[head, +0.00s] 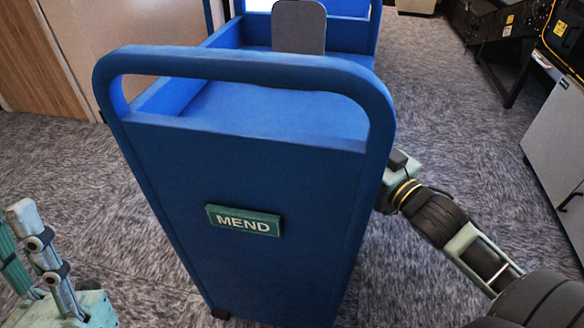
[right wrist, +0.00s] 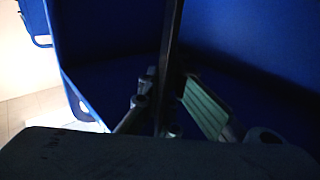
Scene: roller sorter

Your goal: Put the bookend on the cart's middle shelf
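The blue cart (head: 180,210) with a green MEND sign (head: 243,221) stands before me; its end panel hides the middle shelf in the head view. My right arm reaches in at the cart's right side, and its gripper is hidden there. In the right wrist view my right gripper (right wrist: 171,82) has its fingers close on both sides of a thin dark upright plate, apparently the bookend (right wrist: 173,40). Blue cart walls surround it; contact with a shelf is too dark to tell. My left gripper (head: 20,232) is at the lower left, open and empty, partly cut off.
A grey rounded plate (head: 299,27) stands upright at the far part of the cart's top. The blue top shelf (head: 265,110) is otherwise bare in view. A grey cabinet (head: 560,140) and dark equipment stand at right, a wooden panel at left. Carpet around the cart is clear.

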